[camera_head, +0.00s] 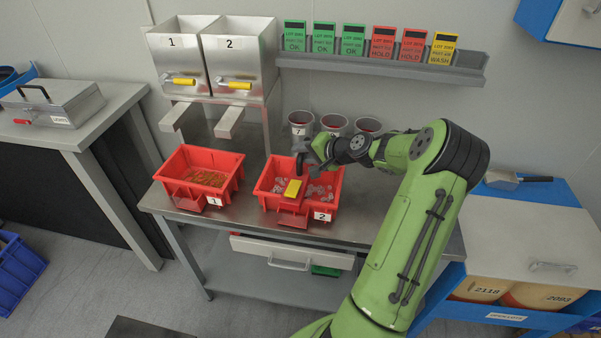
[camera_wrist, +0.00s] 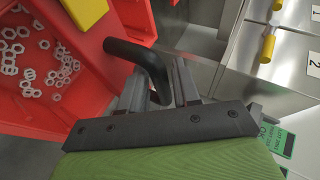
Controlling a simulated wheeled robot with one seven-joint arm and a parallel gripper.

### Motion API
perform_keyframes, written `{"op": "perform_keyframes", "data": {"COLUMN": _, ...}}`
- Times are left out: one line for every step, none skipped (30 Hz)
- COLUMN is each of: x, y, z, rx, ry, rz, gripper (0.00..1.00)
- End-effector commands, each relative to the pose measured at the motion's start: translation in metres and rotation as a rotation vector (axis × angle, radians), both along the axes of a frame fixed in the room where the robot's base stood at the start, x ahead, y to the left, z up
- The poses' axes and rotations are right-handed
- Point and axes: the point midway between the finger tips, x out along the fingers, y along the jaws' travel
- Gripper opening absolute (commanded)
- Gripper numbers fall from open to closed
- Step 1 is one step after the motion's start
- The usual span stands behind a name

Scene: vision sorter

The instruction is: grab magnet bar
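A black bent bar (camera_wrist: 140,60), which looks like the magnet bar or its handle, shows in the wrist view. Its lower end lies between the fingers of my gripper (camera_wrist: 162,88). Whether the fingers press on it I cannot tell. In the head view my gripper (camera_head: 309,156) is above the back of red bin 2 (camera_head: 324,211), and the black bar (camera_head: 300,164) hangs at its tip. A yellow block (camera_head: 293,188) sits in the middle of that bin, below and apart from my gripper.
Metal nuts (camera_wrist: 30,60) lie in bin 2. Red bin 1 (camera_head: 215,201) stands to the left with orange parts. Steel dispensers (camera_head: 240,58) rise behind. Several grey cups (camera_head: 301,121) stand close behind my gripper. A card shelf (camera_head: 385,66) is on the wall.

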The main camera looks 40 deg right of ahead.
Motion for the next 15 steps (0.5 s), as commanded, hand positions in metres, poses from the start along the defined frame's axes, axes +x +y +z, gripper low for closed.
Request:
{"op": "perform_keyframes", "data": {"x": 0.01, "y": 0.002, "z": -0.006, "rx": 0.002, "ry": -0.001, "rz": 0.003, "gripper": 0.32}}
{"op": "perform_keyframes", "data": {"x": 0.014, "y": 0.003, "z": -0.009, "rx": 0.0, "ry": 0.0, "rz": 0.002, "gripper": 0.32}}
{"op": "perform_keyframes", "data": {"x": 0.019, "y": 0.003, "z": -0.012, "rx": 0.002, "ry": 0.0, "rz": 0.003, "gripper": 0.32}}
{"op": "perform_keyframes", "data": {"x": 0.022, "y": 0.004, "z": -0.013, "rx": 0.001, "ry": 0.0, "rz": 0.002, "gripper": 0.32}}
{"op": "perform_keyframes", "data": {"x": 0.024, "y": 0.004, "z": -0.014, "rx": 0.001, "ry": -0.001, "rz": 0.001, "gripper": 0.32}}
{"op": "perform_keyframes", "data": {"x": 0.025, "y": 0.004, "z": -0.015, "rx": 0.0, "ry": 0.0, "rz": 0.0, "gripper": 0.32}}
{"op": "perform_keyframes", "data": {"x": 0.025, "y": 0.004, "z": -0.015, "rx": 0.0, "ry": 0.001, "rz": 0.0, "gripper": 0.32}}
{"op": "perform_keyframes", "data": {"x": 0.025, "y": 0.003, "z": -0.015, "rx": 0.0, "ry": 0.001, "rz": 0.0, "gripper": 0.32}}
{"op": "perform_keyframes", "data": {"x": 0.025, "y": 0.003, "z": -0.014, "rx": 0.0, "ry": 0.001, "rz": 0.0, "gripper": 0.32}}
{"op": "perform_keyframes", "data": {"x": 0.025, "y": 0.003, "z": -0.014, "rx": 0.0, "ry": 0.001, "rz": 0.0, "gripper": 0.32}}
{"op": "perform_keyframes", "data": {"x": 0.025, "y": 0.003, "z": -0.014, "rx": 0.0, "ry": 0.001, "rz": 0.0, "gripper": 0.32}}
{"op": "perform_keyframes", "data": {"x": 0.025, "y": 0.003, "z": -0.014, "rx": 0.0, "ry": 0.001, "rz": 0.0, "gripper": 0.28}}
{"op": "perform_keyframes", "data": {"x": 0.025, "y": 0.003, "z": -0.014, "rx": 0.0, "ry": 0.001, "rz": 0.0, "gripper": 0.24}}
{"op": "perform_keyframes", "data": {"x": 0.025, "y": 0.003, "z": -0.014, "rx": 0.0, "ry": 0.001, "rz": 0.0, "gripper": 0.19}}
{"op": "perform_keyframes", "data": {"x": 0.025, "y": 0.003, "z": -0.014, "rx": 0.0, "ry": 0.001, "rz": 0.0, "gripper": 0.13}}
